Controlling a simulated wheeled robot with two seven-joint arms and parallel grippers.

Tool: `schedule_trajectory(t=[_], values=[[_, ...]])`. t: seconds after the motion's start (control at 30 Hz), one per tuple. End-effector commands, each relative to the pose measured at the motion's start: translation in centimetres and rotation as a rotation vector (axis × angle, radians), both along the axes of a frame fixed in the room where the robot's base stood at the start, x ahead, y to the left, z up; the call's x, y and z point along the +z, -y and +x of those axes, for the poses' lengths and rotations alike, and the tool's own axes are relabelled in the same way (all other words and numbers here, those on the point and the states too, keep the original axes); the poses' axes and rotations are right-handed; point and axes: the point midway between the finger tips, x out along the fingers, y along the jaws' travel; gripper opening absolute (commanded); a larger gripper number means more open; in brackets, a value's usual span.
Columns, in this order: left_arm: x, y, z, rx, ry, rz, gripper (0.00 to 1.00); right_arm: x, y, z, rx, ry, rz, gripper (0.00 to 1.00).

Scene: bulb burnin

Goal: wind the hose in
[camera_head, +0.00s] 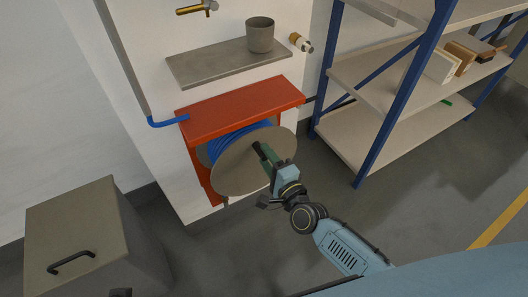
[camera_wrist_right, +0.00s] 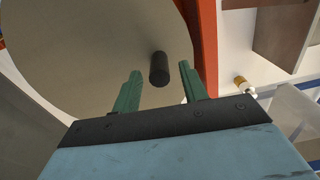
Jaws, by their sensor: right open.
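The hose reel has a round grey-tan side disc (camera_head: 232,173), with blue hose (camera_head: 218,145) wound behind it. The reel sits under a red-orange bracket (camera_head: 240,108) on the white wall. A black crank knob (camera_wrist_right: 159,68) sticks out from the disc, which fills much of the right wrist view (camera_wrist_right: 75,50). My right gripper (camera_head: 264,154) is at the disc's upper right. Its green fingers are open, one on each side of the knob in the right wrist view; whether they touch it I cannot tell.
A blue hose end (camera_head: 168,122) runs from the bracket to a grey wall pipe. Above are a shelf (camera_head: 205,68) with a grey cup (camera_head: 260,35) and a brass tap (camera_head: 198,8). A lidded bin (camera_head: 75,230) stands left, a blue-post rack (camera_head: 375,125) right.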

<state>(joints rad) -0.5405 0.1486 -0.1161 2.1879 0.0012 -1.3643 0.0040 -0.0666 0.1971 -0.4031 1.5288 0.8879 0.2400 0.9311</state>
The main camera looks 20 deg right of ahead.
Motion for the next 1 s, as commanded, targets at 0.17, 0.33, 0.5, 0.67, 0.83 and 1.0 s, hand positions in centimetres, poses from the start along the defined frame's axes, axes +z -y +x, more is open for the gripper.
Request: schedule_trajectory(t=[0.17,0.33,0.5,0.67,0.83,1.0], values=[[-1.9,-0.9,0.1,0.000,-0.013,0.016,0.00,0.1,1.0,-4.1,0.001,-0.004,-0.002,0.43],[-3.6,-1.5,-0.1,-0.001,-0.023,0.026,0.00,0.1,1.8,-7.7,0.001,-0.004,-0.001,0.43],[-4.6,-1.9,-0.2,0.000,-0.028,0.032,0.00,0.1,2.4,-10.0,0.000,-0.001,-0.001,0.43],[-5.0,-2.1,-0.2,0.000,-0.029,0.034,0.00,0.1,2.6,-10.9,0.000,0.000,-0.001,0.43],[-5.1,-2.1,-0.2,0.000,-0.030,0.034,0.00,0.0,2.6,-10.9,-0.001,0.000,0.000,0.43],[-5.1,-2.1,-0.3,0.000,-0.030,0.034,0.00,0.0,2.6,-10.9,-0.001,0.000,0.000,0.43]])
